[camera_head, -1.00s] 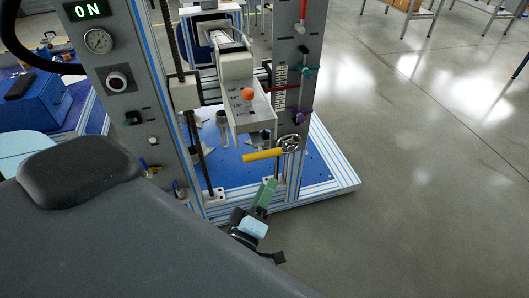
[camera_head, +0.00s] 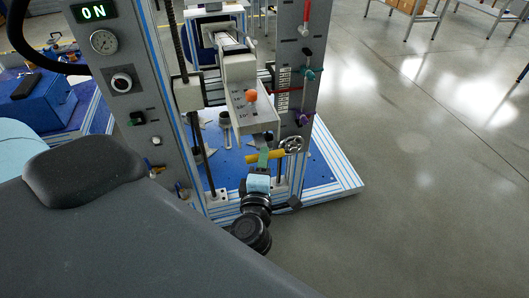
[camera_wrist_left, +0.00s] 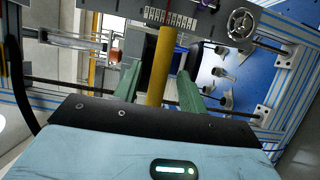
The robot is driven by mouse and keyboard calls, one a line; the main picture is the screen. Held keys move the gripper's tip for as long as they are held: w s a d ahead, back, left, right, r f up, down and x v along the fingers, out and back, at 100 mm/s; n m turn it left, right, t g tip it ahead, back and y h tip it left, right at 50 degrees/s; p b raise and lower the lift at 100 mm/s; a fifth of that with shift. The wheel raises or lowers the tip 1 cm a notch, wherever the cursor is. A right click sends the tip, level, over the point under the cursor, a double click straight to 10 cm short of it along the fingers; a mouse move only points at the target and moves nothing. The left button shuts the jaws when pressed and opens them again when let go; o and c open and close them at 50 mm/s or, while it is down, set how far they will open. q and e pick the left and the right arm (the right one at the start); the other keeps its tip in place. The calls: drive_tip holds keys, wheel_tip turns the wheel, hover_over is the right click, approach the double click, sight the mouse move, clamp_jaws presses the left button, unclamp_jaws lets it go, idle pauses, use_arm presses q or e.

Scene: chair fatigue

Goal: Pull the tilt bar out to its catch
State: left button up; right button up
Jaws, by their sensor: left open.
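The tilt bar appears to be the yellow bar (camera_head: 279,154) low at the front of the test frame, beside a silver wheel (camera_head: 292,145). In the left wrist view the yellow bar (camera_wrist_left: 161,62) runs from the grey plate down between my green fingers. My left gripper (camera_head: 263,158) is at the bar in the head view, its fingers covering the bar's middle. In the wrist view my left gripper (camera_wrist_left: 158,88) is open, with one finger on each side of the bar. A catch cannot be made out. My right gripper is not in view.
A grey box with an orange knob (camera_head: 251,96) hangs just above my left gripper. Grey uprights (camera_head: 298,60) stand on both sides, above a blue base plate (camera_head: 318,172). Dark threaded rods run vertically nearby. The floor (camera_head: 430,190) to the right is clear.

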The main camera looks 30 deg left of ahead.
sight(259, 138)
use_arm(q)
drive_tip(key=shift+x, duration=1.9)
drive_tip(key=shift+c, duration=0.3)
clamp_jaws()
